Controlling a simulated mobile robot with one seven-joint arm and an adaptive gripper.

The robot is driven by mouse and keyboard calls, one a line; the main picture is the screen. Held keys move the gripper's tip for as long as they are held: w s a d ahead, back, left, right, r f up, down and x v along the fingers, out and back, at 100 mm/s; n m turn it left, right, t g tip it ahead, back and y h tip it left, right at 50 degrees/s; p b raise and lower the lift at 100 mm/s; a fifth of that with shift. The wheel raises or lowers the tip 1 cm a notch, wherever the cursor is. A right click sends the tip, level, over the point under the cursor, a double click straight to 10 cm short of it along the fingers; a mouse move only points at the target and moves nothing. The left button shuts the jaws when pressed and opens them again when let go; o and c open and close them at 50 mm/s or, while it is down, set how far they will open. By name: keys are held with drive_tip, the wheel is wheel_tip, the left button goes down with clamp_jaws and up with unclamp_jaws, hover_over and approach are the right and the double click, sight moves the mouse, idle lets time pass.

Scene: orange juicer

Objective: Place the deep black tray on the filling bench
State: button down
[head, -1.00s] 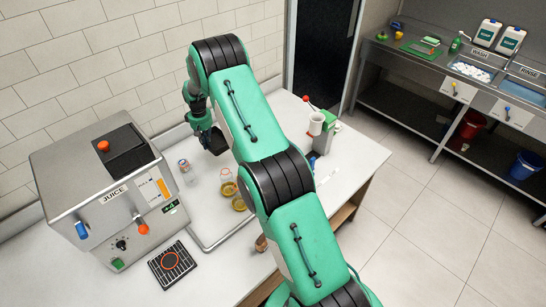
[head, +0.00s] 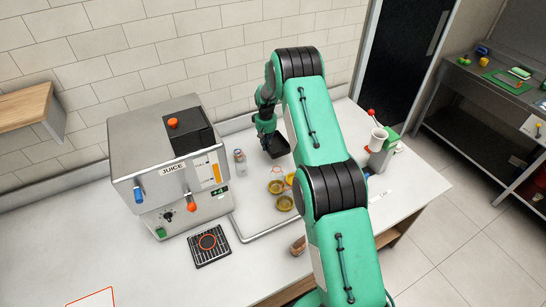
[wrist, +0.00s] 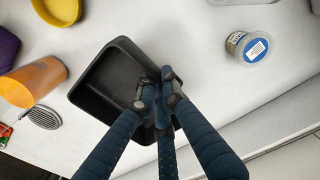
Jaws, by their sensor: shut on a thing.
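The deep black tray (wrist: 97,78) hangs from my gripper (wrist: 160,98), which is shut on its right-hand wall in the wrist view. It looks empty. In the head view the tray (head: 277,147) shows as a small dark shape under my gripper (head: 268,134), partly hidden by my arm. It appears to be over the back of the white bench (head: 330,120), right of the juicer. I cannot tell whether it touches the surface. No label marks which surface is the filling bench.
The juicer (head: 170,165) stands left of the tray. Nearby are a clear jar (head: 240,163), yellow round pieces (head: 284,203) and a white-and-green device (head: 380,145). The wrist view shows an orange cup (wrist: 42,80). The bench's front left is largely clear, with a red outline (head: 90,298).

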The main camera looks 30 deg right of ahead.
sight(267, 151)
drive_tip(key=shift+f, duration=1.8)
drive_tip(key=shift+f, duration=1.9)
drive_tip(key=shift+f, duration=0.15)
drive_tip(key=c, duration=1.9)
unclamp_jaws()
drive_tip(key=shift+r, duration=0.2)
drive_tip(key=shift+r, duration=6)
